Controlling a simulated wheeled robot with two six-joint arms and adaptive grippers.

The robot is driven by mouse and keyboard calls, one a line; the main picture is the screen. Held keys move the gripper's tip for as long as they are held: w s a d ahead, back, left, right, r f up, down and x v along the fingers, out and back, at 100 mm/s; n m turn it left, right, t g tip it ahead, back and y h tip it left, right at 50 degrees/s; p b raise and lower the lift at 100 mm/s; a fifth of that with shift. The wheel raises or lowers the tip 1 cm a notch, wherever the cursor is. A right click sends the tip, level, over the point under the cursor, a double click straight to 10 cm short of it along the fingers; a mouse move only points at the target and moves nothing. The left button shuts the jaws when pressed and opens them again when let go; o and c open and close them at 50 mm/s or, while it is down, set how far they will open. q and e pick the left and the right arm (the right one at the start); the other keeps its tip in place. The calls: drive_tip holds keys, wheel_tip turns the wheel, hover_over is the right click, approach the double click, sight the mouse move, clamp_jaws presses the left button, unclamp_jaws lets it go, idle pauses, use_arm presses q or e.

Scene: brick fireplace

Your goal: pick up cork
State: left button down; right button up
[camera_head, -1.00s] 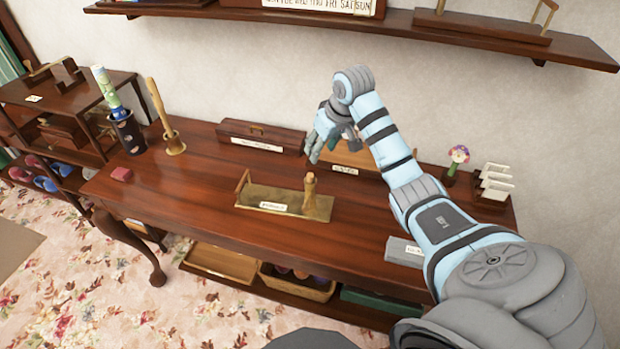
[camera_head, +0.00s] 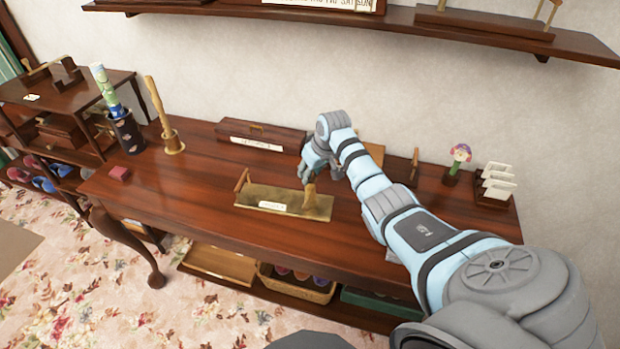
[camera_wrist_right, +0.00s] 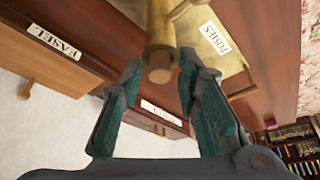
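The cork (camera_wrist_right: 160,73) shows in the right wrist view as a short tan-brown cylinder at the end of a brass tube (camera_wrist_right: 163,30). The tube stands on the brass stand (camera_head: 262,194), which has a white label, on the wooden table in the head view. My right gripper (camera_head: 309,177) is just above the tube there. In the wrist view its two teal-padded fingers (camera_wrist_right: 160,78) are spread, with the cork between their tips and gaps on both sides. In the head view the gripper largely hides the cork. My left gripper is not in view.
The table's front left is clear.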

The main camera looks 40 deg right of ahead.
drive_tip(key=c, duration=0.4)
